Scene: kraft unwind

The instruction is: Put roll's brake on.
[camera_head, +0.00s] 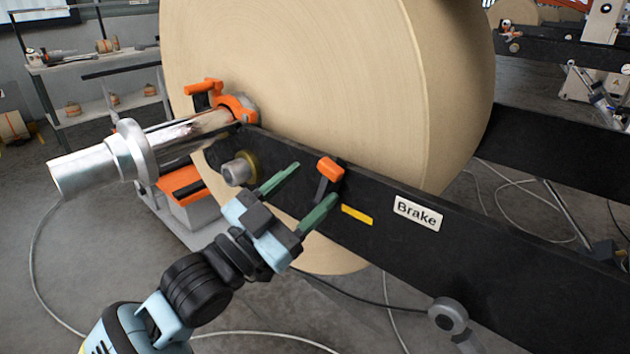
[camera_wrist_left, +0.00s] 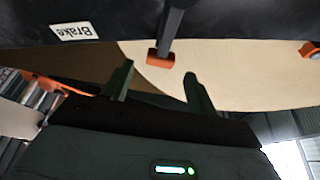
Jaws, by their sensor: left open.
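The brake lever is a dark bar with an orange grip (camera_head: 330,169), on the black beam (camera_head: 470,262) beside a yellow mark (camera_head: 357,215) and a white "Brake" label (camera_head: 418,213). My left gripper (camera_head: 303,193) is open, its two green fingers pointing toward the lever. In the head view the orange grip lies just beyond and between the fingertips. In the left wrist view the orange grip (camera_wrist_left: 158,57) shows ahead of the gap between the fingers (camera_wrist_left: 157,85), apart from both. The large kraft roll (camera_head: 320,80) stands behind the beam. My right gripper is out of view.
A metal shaft (camera_head: 150,145) with an orange clamp (camera_head: 238,108) sticks out left of the roll. A round metal stub (camera_head: 238,170) juts from the beam left of my gripper. Cables lie on the floor. Shelves (camera_head: 100,75) stand at the back left.

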